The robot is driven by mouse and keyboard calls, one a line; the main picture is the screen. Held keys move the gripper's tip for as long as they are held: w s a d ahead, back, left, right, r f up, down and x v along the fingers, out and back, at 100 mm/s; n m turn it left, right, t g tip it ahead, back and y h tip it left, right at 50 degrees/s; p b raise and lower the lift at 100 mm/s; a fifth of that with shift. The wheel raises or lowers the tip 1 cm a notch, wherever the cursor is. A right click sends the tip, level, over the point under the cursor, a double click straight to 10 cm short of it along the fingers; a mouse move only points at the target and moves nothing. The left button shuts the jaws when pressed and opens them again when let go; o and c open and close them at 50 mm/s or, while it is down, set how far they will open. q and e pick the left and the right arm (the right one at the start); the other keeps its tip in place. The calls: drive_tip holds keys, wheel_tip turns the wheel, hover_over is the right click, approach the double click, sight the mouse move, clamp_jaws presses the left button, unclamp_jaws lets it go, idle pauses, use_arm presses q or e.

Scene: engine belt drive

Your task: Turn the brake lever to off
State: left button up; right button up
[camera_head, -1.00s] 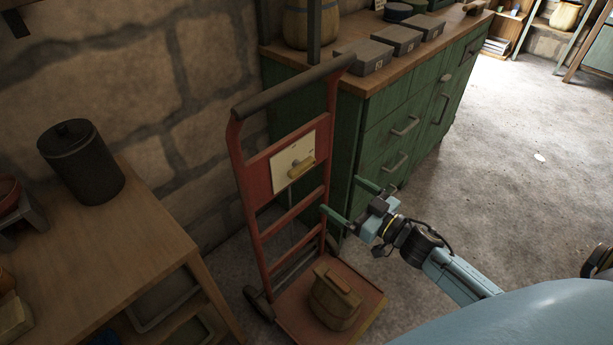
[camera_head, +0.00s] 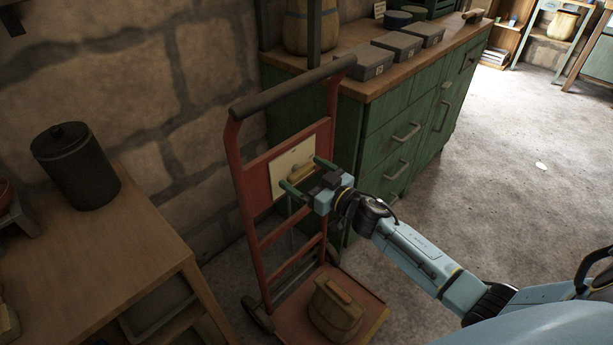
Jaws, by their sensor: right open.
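The brake lever (camera_head: 301,172) is a yellowish handle on a pale plate (camera_head: 283,166) fixed to the upper crossbar of a red hand truck (camera_head: 241,178). The lever looks slightly tilted; my gripper partly covers the plate. My right gripper (camera_head: 303,173) is open, its two green fingers reaching toward the plate, one above and one below the lever in the picture. I cannot tell whether they touch it. My left gripper is not in view.
A brown bag-like load (camera_head: 336,308) sits on the truck's base. A green cabinet (camera_head: 392,128) with grey boxes (camera_head: 365,62) stands close behind on the right. A wooden table (camera_head: 110,245) with a black canister (camera_head: 75,165) is at left. Floor at right is clear.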

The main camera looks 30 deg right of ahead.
drive_tip(key=shift+c, duration=0.3)
drive_tip(key=c, duration=0.8)
drive_tip(key=shift+c, duration=0.2)
